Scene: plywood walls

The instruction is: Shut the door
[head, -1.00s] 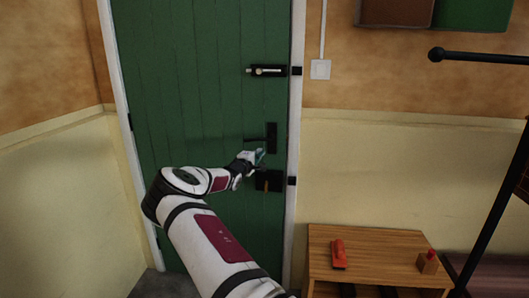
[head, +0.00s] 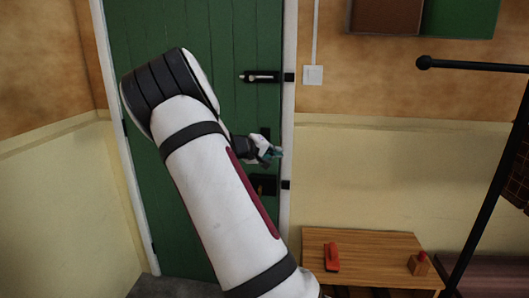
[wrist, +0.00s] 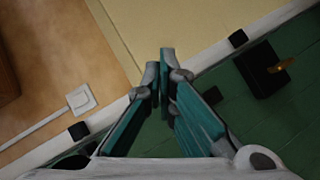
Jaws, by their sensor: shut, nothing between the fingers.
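The green plank door (head: 235,40) stands within its white frame (head: 289,110) and looks flush with it; I cannot tell whether a small gap is left at its right edge. It carries a black bolt (head: 260,77) near the top, a dark handle (head: 265,132) partly behind my gripper, and a black lock box (head: 263,184) below, also seen in the wrist view (wrist: 262,75) with a brass piece. My gripper (head: 277,154) is shut and empty, in front of the door's right edge by the handle. In the wrist view its teal fingers (wrist: 166,53) meet over the frame.
Black keeper blocks (head: 288,77) sit on the right side of the frame. A light switch (head: 312,75) is on the wall beside it. A low wooden bench (head: 370,248) with a red item (head: 331,257) stands at lower right. A black rail (head: 470,64) is farther right.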

